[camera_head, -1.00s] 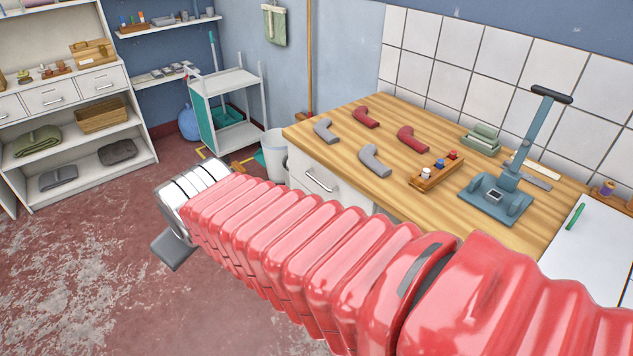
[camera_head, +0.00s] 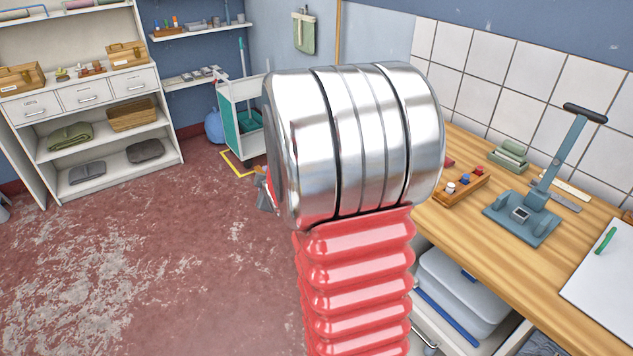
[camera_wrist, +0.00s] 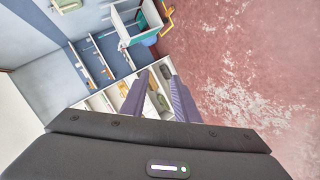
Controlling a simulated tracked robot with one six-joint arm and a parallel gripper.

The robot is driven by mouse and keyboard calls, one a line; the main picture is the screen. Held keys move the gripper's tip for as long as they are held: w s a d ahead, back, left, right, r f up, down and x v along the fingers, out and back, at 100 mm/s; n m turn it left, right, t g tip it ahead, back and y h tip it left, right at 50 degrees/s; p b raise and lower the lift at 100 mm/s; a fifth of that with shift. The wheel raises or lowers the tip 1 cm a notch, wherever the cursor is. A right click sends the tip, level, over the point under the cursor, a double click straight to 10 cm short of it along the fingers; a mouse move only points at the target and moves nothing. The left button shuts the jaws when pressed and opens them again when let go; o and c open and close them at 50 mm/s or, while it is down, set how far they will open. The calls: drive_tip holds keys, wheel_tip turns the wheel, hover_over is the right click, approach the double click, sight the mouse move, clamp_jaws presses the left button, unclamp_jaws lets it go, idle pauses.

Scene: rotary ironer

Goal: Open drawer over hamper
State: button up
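A white shelf unit at the left of the head view has a row of three shut drawers, with a middle drawer (camera_head: 84,93) and a right drawer (camera_head: 131,83). A brown basket (camera_head: 132,115) sits on the shelf under the right drawer. My gripper shows in the wrist view (camera_wrist: 160,76), its two fingers apart with nothing gripped between them. The shelf unit (camera_wrist: 97,104) appears beyond the fingers, well away from them. In the head view my silver wrist hides the gripper and the left end of the workbench. Which container is the hamper is unclear.
A wooden workbench (camera_head: 480,235) stands at the right, with a teal press (camera_head: 525,215) on it and a lidded tub (camera_head: 460,293) below. A white cart (camera_head: 238,110) stands at the back. The red floor (camera_head: 190,240) before the shelf unit is clear.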

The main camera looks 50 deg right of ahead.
drive_tip(key=d+f+n+t+h, duration=0.1)
drive_tip(key=d+f+n, duration=0.1)
drive_tip(key=d+f, duration=0.55)
drive_tip(key=s+d+f+n+t+h, duration=0.3)
drive_tip(key=s+d+f+n+h, duration=0.1)
drive_tip(key=s+d+f, duration=0.9)
drive_tip(key=shift+s+d+f, duration=0.25)
drive_tip(key=shift+s+f, duration=0.1)
drive_tip(key=shift+s, duration=0.25)
drive_tip(key=shift+w, duration=0.1)
drive_tip(key=x, duration=1.3)
drive_tip(key=shift+w+d+r, duration=0.2)
drive_tip(key=shift+r, duration=0.15)
drive_tip(key=shift+c, duration=0.3)
clamp_jaws()
